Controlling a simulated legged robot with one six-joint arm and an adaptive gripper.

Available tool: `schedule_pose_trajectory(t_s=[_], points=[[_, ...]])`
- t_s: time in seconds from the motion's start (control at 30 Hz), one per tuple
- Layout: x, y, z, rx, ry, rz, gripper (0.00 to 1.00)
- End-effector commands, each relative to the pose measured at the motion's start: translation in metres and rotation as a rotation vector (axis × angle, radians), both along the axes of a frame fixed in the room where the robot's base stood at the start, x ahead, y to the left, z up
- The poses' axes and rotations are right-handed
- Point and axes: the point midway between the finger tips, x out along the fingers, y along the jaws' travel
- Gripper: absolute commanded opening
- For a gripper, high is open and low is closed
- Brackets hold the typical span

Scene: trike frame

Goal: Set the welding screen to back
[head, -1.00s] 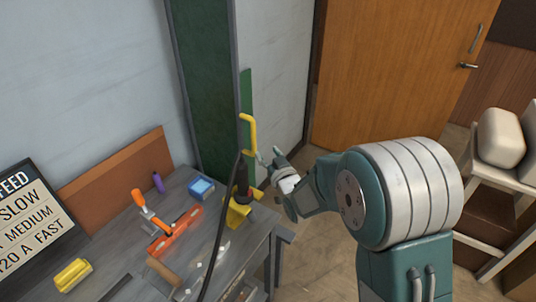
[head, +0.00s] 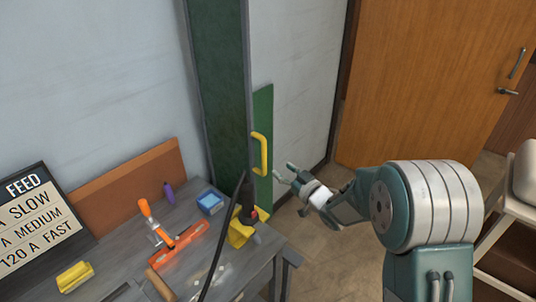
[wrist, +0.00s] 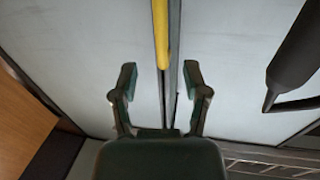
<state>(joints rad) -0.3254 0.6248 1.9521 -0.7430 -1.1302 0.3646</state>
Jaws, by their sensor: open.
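The welding screen (head: 216,80) is a tall dark green panel in a grey frame, standing upright behind the bench. A yellow handle (head: 260,153) is on its right edge, with a strip of brighter green (head: 264,105) beside it. My gripper (head: 283,171) is open and empty, just right of the handle's lower end and apparently apart from it. In the wrist view, the yellow handle (wrist: 161,35) runs down from the top, in line with the gap between my open fingers (wrist: 160,75). I cannot tell the depth between them.
The grey workbench (head: 125,215) at left holds an orange clamp (head: 178,245), a blue box (head: 210,202), a yellow block (head: 75,276) and a sign (head: 38,215). A black cable (head: 216,255) rises near the bench's right end. A door (head: 430,90) and chair (head: 510,220) stand at right.

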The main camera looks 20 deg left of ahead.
Motion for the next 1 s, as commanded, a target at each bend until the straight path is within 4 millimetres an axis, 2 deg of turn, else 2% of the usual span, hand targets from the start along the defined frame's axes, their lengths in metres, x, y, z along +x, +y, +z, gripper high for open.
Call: schedule_pose_trajectory(t_s=[0.03, 0.3, 0.6, 0.87, 0.9, 0.93, 0.97, 1.0], points=[[0.004, 0.009, -0.001, -0.001, 0.001, 0.003, 0.59], [0.033, 0.041, 0.003, 0.009, 0.0, 0.0, 0.59], [0.051, 0.071, 0.001, 0.005, 0.0, -0.001, 0.59], [0.052, 0.073, 0.002, 0.005, 0.0, -0.001, 0.59], [0.052, 0.073, 0.002, 0.005, 0.0, -0.001, 0.51], [0.052, 0.072, 0.002, 0.006, 0.001, -0.002, 0.37], [0.052, 0.071, 0.002, 0.006, 0.001, -0.002, 0.24], [0.052, 0.07, 0.003, 0.008, 0.001, -0.002, 0.06]])
